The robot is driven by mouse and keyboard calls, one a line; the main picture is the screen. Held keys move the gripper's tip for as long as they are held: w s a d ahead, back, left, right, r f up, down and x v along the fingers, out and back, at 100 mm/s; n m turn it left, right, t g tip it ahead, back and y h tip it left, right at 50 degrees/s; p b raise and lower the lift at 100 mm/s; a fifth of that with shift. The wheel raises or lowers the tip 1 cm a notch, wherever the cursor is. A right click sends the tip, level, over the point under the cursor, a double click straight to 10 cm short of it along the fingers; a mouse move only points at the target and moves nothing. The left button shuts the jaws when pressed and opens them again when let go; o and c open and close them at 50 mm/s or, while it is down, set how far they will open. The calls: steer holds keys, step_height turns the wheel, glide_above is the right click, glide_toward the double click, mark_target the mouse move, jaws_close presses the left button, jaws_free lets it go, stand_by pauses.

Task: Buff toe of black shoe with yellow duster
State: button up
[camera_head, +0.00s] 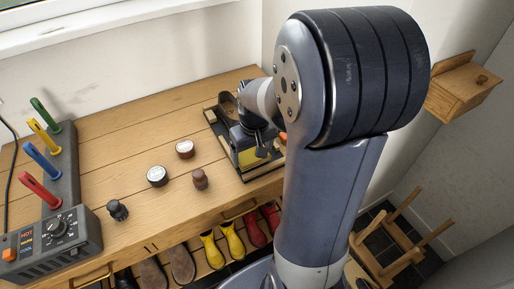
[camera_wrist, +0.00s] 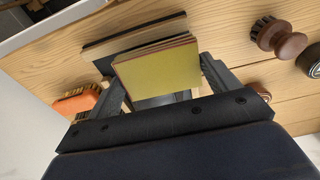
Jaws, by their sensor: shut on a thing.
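The yellow duster (camera_wrist: 157,68) is a folded pad with layered edges. It sits between the two fingers of my gripper (camera_wrist: 160,85) in the wrist view, and the gripper is shut on it. In the head view, the duster (camera_head: 247,157) shows as a yellow patch below my gripper (camera_head: 252,145), over the dark tray on the bench. The black shoe (camera_head: 228,104) shows only as a dark rim with a brown opening behind my gripper. Its toe is hidden by the gripper and duster, so I cannot tell whether the duster touches it.
An orange brush (camera_wrist: 76,102) lies beside the gripper. The dark tray (camera_head: 211,116) lies at the bench's right end. Tins (camera_head: 157,176), a brown-handled brush (camera_head: 200,179) and a boot dryer (camera_head: 60,226) stand left. Boots (camera_head: 232,241) sit below.

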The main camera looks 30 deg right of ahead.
steer(key=shift+d, duration=2.75)
steer(key=shift+a, duration=1.4)
steer(key=shift+s+a+f, duration=0.1)
steer(key=shift+a, duration=1.3)
steer(key=shift+d+r+p, duration=0.2)
steer(key=shift+d+p, duration=0.1)
steer(key=shift+d, duration=2.5)
steer(key=shift+a+f, duration=0.2)
steer(key=shift+a, duration=2.6)
steer(key=shift+d+r, duration=0.15)
steer(key=shift+d, duration=2.65)
